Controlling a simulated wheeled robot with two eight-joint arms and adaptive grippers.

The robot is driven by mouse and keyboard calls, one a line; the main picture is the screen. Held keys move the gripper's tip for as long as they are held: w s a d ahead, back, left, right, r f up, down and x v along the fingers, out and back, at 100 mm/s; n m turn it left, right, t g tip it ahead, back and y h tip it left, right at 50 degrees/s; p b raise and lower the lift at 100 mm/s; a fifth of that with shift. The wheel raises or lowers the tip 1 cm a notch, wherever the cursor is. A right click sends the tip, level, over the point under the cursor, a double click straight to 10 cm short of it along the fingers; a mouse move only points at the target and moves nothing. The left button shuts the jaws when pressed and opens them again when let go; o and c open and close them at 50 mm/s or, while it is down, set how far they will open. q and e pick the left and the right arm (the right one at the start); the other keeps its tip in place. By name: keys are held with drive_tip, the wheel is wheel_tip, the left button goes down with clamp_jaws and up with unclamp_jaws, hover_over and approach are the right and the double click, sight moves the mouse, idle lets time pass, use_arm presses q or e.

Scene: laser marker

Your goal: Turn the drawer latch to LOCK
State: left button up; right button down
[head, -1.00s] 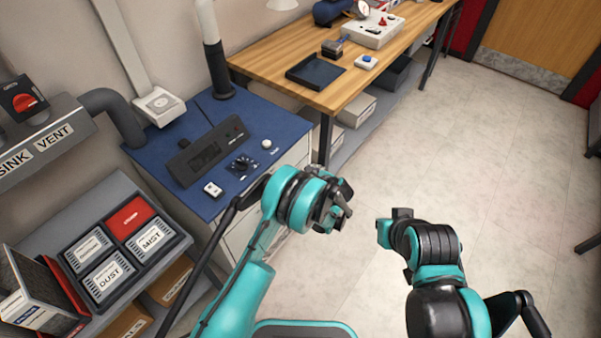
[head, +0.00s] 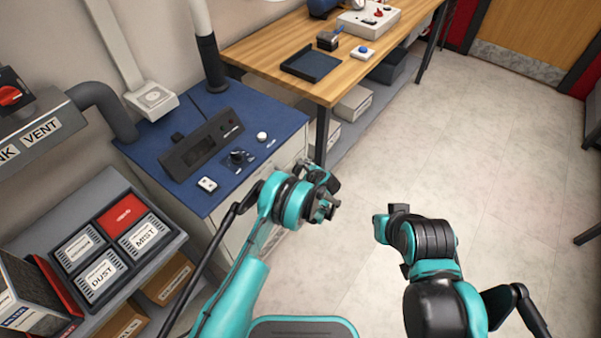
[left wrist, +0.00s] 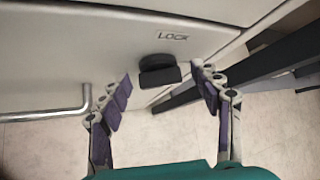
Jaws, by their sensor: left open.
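The black drawer latch (left wrist: 158,70) shows in the left wrist view, on the pale cabinet front below the printed word LOCK (left wrist: 173,37). Its grip bar lies roughly across the picture. My left gripper (left wrist: 163,95) is open, with one finger on each side of the latch; I see no contact. In the head view my left gripper (head: 326,206) is beside the cabinet front (head: 238,233), and the latch is hidden there. My right gripper (head: 388,222) is over open floor, and its fingers are too unclear to read.
A metal drawer handle (left wrist: 45,115) is left of the latch. The blue cabinet top (head: 240,119) carries a black control panel (head: 202,143) and a knob (head: 238,157). A wooden workbench (head: 255,52) stands behind. Filter boxes (head: 102,275) are at lower left.

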use_arm(q)
drive_tip(key=c, duration=1.2)
drive_tip(key=shift+o, duration=0.2)
drive_tip(key=n+t, duration=0.1)
drive_tip(key=t+h, duration=0.1)
drive_tip(key=n+t, duration=0.1)
drive_tip(key=t, duration=0.1)
drive_tip(key=shift+s+a+f+n+h, duration=0.15)
drive_tip(key=shift+s+f+n+h, duration=0.15)
drive_tip(key=shift+h, duration=0.1)
drive_tip(key=o, duration=1.2)
drive_tip(key=shift+w, duration=0.1)
drive_tip(key=shift+c, duration=0.2)
drive_tip(key=shift+r, duration=0.1)
wheel_tip(320, 180, up, 10)
drive_tip(key=shift+f, duration=0.1)
